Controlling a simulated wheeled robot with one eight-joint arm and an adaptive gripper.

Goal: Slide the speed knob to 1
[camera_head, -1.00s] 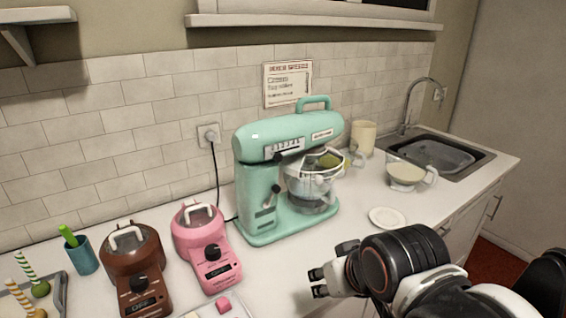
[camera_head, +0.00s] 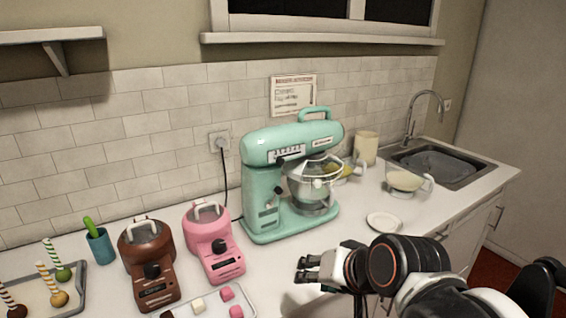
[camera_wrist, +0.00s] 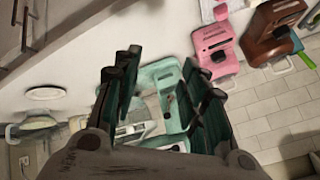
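The mint-green stand mixer (camera_head: 262,220) stands on the counter against the tiled wall. A pale speed scale (camera_head: 291,151) runs along the side of its head, with a small dark knob (camera_head: 279,160) at the scale's lower left edge. The numbers are too small to read. A separate dark-tipped lever (camera_head: 276,190) is on the stand. My gripper (camera_head: 303,269) is in front of and below the mixer, apart from it. In the wrist view my gripper (camera_wrist: 163,97) is open and empty, with the mixer (camera_wrist: 153,77) showing between and beyond its fingers.
A pink melting pot (camera_head: 212,243) and a brown one (camera_head: 147,262) stand left of the mixer. A tray of cubes (camera_head: 247,297) lies in front of them. A glass bowl (camera_head: 312,190) is under the mixer head. A white plate (camera_head: 384,222) lies to the right.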

